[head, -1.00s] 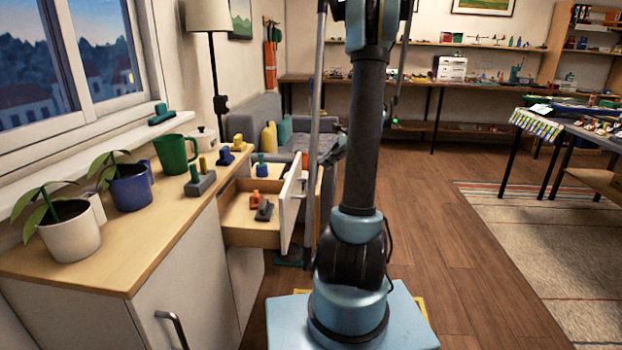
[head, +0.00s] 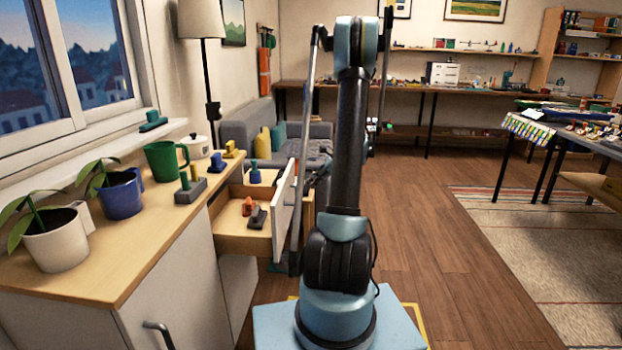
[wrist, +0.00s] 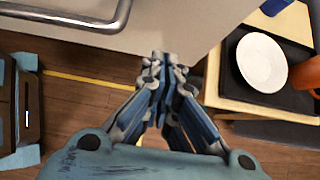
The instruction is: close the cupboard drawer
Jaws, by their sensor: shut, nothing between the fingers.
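The cupboard drawer (head: 243,243) stands open from the side of the white cupboard (head: 180,275). Its pale front panel (head: 284,215) is turned toward my arm, and orange and dark grey items lie inside. In the wrist view my gripper (wrist: 165,58) is shut and empty. Its fingertips are at the lower edge of a pale panel (wrist: 190,30) with a metal bar handle (wrist: 85,22); I cannot tell whether they touch it. In the head view my arm's lower end hangs beside the drawer front, and the fingers cannot be made out.
In the wrist view a wood-edged surface to the right carries a black tray with a white plate (wrist: 262,62) and an orange item (wrist: 305,76). Open floor (head: 420,230) lies to the right.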

